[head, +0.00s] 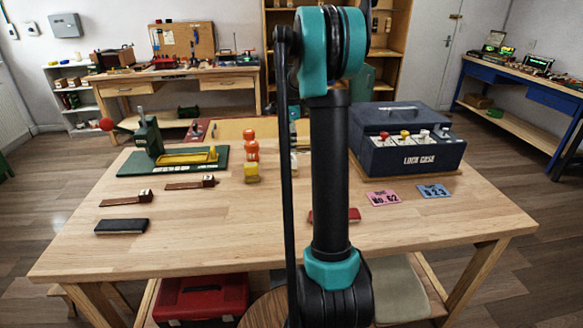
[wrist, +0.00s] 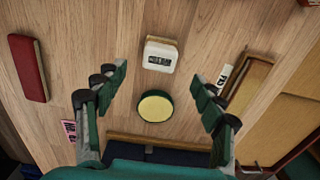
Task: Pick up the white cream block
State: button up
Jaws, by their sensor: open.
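A white cream block (wrist: 160,54) with rounded corners and a dark marked panel on its face lies on the wooden table in the wrist view. My gripper (wrist: 158,82) is open and empty. Its two dark green fingers reach in from the lower left and lower right, and the block shows just beyond and between their tips. I cannot tell the height of the fingers above the table. In the head view my arm covers the middle of the table, the block is not clearly seen, and my gripper is hidden.
A round green tin with a yellow top (wrist: 155,106) sits between the fingers, near the block. A red block (wrist: 28,68) lies left, a wooden tray (wrist: 262,75) right. The lock case (head: 408,150) and a yellow block (head: 252,173) stand on the table (head: 190,240).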

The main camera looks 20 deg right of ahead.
aim_at(292, 158)
jog(key=shift+f, duration=3.95)
jog(key=shift+c, duration=0.3)
jog(key=c, duration=1.4)
jog(key=shift+o, duration=0.2)
jog(key=shift+r, duration=0.15)
notch_tip(292, 158, up, 20)
